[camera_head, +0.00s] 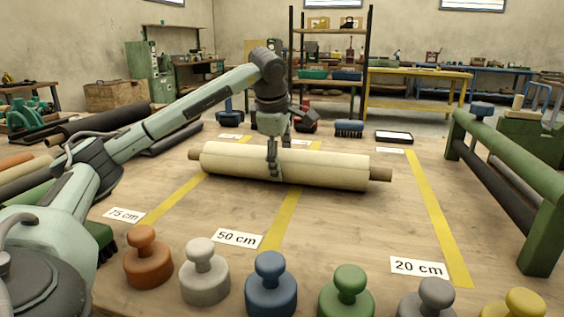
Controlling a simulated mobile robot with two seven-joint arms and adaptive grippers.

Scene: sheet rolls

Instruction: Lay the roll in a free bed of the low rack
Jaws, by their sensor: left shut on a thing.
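A cream roll (325,168) with a brown core showing at both ends lies level across the middle of the wooden table (350,225). My left gripper (273,170) reaches down from above and is shut around the roll, a little left of its middle. I cannot tell if the roll touches the table or hangs just above it. A green frame (500,165) with dark bars stands at the right. My right gripper is not in view.
Yellow strips (435,215) and length cards (418,267) mark the table. Several knobbed weights (270,285) line the front edge. Bare table lies in front of the roll.

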